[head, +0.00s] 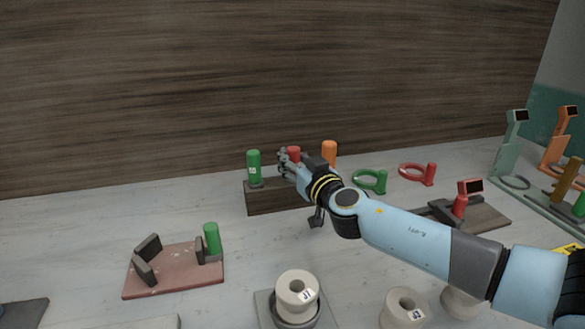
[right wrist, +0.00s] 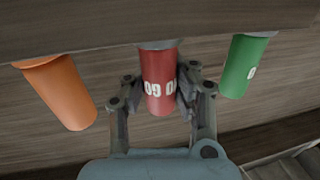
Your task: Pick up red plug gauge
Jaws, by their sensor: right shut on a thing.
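The red plug gauge (head: 293,152) stands in the middle of a dark wooden block (head: 268,199) at the back of the table, between a green plug gauge (head: 254,168) and an orange one (head: 329,152). In the right wrist view the red plug gauge (right wrist: 159,82) has white lettering and sits between my right gripper's fingers. My right gripper (head: 286,164) is shut on it, one finger on each side. Its lower part is hidden by the gripper in the head view. My left gripper is not in view.
Green (head: 370,181) and red (head: 418,173) ring gauges lie right of the block. A red-topped device (head: 461,201) stands on a board at right. A reddish plate (head: 174,272) with a green-handled piece is front left. Pale labelled cylinders (head: 297,292) stand in front.

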